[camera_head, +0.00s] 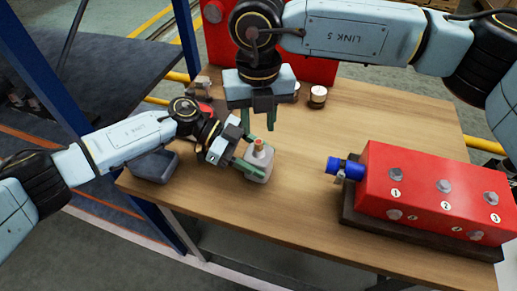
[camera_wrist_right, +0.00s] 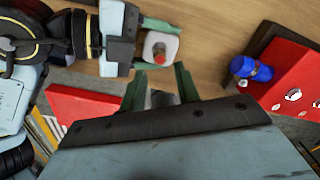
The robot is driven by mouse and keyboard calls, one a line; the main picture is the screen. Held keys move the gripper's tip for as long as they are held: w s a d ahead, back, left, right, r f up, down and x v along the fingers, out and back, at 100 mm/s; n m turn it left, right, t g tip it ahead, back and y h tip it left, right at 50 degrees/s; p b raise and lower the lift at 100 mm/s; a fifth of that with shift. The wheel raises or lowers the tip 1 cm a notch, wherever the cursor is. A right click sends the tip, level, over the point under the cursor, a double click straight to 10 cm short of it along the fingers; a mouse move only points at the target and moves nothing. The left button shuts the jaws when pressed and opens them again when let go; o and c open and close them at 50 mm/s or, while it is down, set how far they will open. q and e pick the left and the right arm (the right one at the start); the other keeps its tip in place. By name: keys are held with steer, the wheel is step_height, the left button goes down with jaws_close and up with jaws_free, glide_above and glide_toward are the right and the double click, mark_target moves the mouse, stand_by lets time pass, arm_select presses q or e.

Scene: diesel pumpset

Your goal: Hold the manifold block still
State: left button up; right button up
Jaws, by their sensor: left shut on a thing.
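The manifold block appears to be the small light grey block (camera_head: 258,168) with a round neck and a red-orange top. It is upright at the table's near left part. My left gripper (camera_head: 252,160) is shut on it from the left, with green fingers along its sides. The block also shows in the right wrist view (camera_wrist_right: 160,47), with its red top facing the camera. My right gripper (camera_head: 261,118) hangs above and behind the block, fingers pointing down, apart and empty. Its two fingers show in the wrist view (camera_wrist_right: 160,85), close to the block in the picture.
A red block with numbered bolts (camera_head: 430,190) and a blue fitting (camera_head: 345,168) sits on a dark base at the right. A white-topped jar (camera_head: 318,97) stands at the back. A grey-blue tray (camera_head: 155,167) is at the left. The wooden tabletop (camera_head: 380,115) is clear between.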

mark_target(259, 141)
steer(key=shift+f, duration=2.6)
jaws_close()
